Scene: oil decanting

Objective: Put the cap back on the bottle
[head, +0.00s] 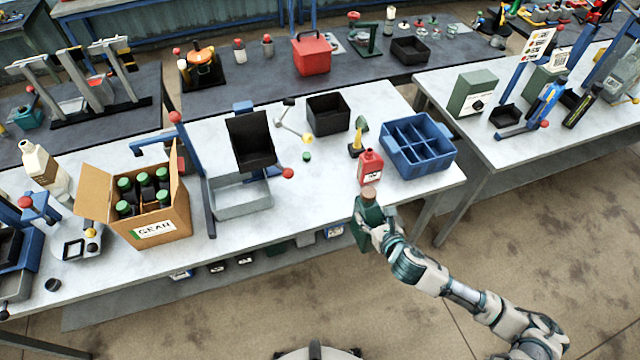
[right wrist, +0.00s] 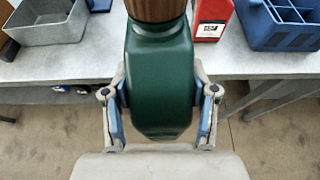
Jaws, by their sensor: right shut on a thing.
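A dark green bottle (head: 359,236) stands roughly upright in front of the table's front edge, held by my right gripper (head: 374,224). In the right wrist view the two fingers of the gripper (right wrist: 160,108) press on both sides of the green bottle (right wrist: 158,75). A brown ribbed cap (right wrist: 156,8) sits over the bottle's neck, its top cut off by the picture edge. The brown cap also shows in the head view (head: 369,193). I cannot tell how tightly it is seated. My left gripper is not in view.
A red bottle (head: 370,168) stands on the table just behind the green bottle. A blue divided crate (head: 440,162) is to the right. A small green round piece (head: 306,156), a grey bin (head: 240,198) and a carton of green-capped bottles (head: 165,222) lie further left.

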